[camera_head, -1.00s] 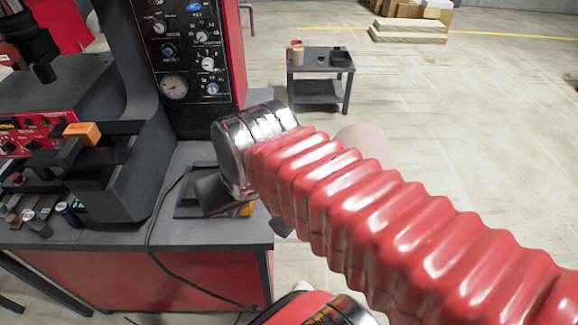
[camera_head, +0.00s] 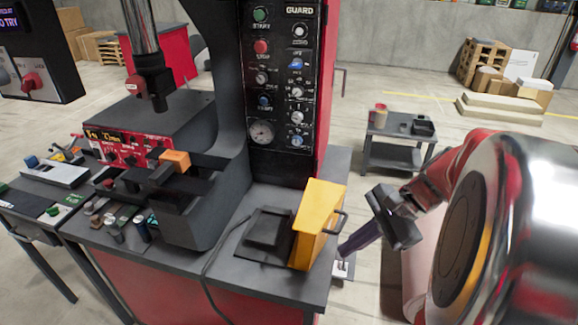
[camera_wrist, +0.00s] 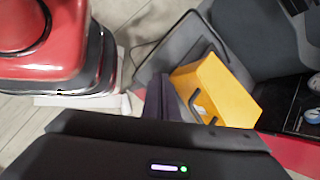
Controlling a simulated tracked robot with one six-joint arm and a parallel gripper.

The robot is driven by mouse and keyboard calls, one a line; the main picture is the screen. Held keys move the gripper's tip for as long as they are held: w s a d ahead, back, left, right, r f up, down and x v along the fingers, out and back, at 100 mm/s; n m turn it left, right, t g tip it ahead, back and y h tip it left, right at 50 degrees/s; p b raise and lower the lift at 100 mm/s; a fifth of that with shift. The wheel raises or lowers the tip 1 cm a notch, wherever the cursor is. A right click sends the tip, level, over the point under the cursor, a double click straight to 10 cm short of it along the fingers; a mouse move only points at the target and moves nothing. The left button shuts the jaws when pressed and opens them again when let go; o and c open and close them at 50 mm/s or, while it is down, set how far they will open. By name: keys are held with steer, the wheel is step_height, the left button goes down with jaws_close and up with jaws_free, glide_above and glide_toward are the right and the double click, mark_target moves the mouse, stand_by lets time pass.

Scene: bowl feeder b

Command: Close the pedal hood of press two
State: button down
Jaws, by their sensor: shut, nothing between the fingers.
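The yellow pedal hood (camera_head: 316,224) stands raised at the right side of a black pedal base (camera_head: 262,236) on the press's table. The dark pedal beside it is uncovered. A dark loop handle (camera_head: 336,224) is on the hood's right face. My gripper (camera_head: 345,250) is right of the hood, with its dark purplish fingers shut and empty, pointing toward the hood's lower right. The wrist view also shows the hood (camera_wrist: 217,90) and its handle close to the fingers (camera_wrist: 162,95). I cannot tell whether they touch.
The press column with its control panel (camera_head: 283,85) rises behind the hood. A black cable (camera_head: 213,262) runs over the table's front edge. Open floor lies to the right, with a small grey cart (camera_head: 391,157) behind my arm.

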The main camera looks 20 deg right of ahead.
steer(key=s+d+f+m+t+y, duration=0.2)
steer(key=d+m+t, duration=0.3)
steer(key=d+m, duration=0.5)
steer(key=d, duration=0.5)
steer(key=shift+s+f+t, duration=0.25)
steer(key=shift+t, duration=0.15)
steer(key=w+r+x, duration=0.1)
steer(key=r+x, duration=0.1)
steer(key=x, duration=1)
steer(key=shift+w+a, duration=0.4)
steer(key=shift+a, duration=0.15)
